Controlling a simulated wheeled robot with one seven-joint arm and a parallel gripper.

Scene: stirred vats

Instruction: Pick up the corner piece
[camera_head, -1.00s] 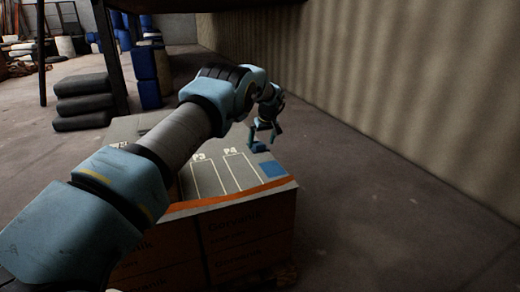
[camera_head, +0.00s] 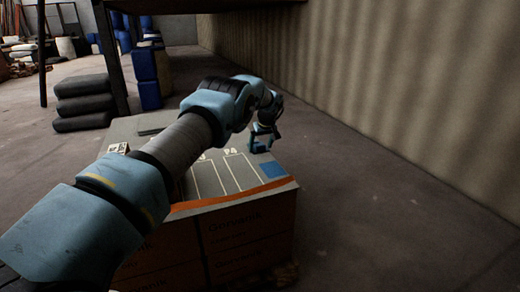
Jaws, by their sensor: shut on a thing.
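My gripper (camera_head: 262,138) is at the far right part of the box top, just above its grey surface, with its fingers pointing down. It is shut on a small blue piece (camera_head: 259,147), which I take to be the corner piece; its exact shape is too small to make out. I cannot tell whether the piece still touches the surface. A flat blue square (camera_head: 273,169) lies at the near right corner of the grey top (camera_head: 215,177), beside white outlined slots, one marked P4. My arm hides part of the top's left side.
The top rests on stacked cartons (camera_head: 245,232) with an orange front edge (camera_head: 235,199). A corrugated wall (camera_head: 400,80) runs along the right, with clear floor between. Dark stacked sacks (camera_head: 85,102) and blue drums (camera_head: 150,75) stand at the back left.

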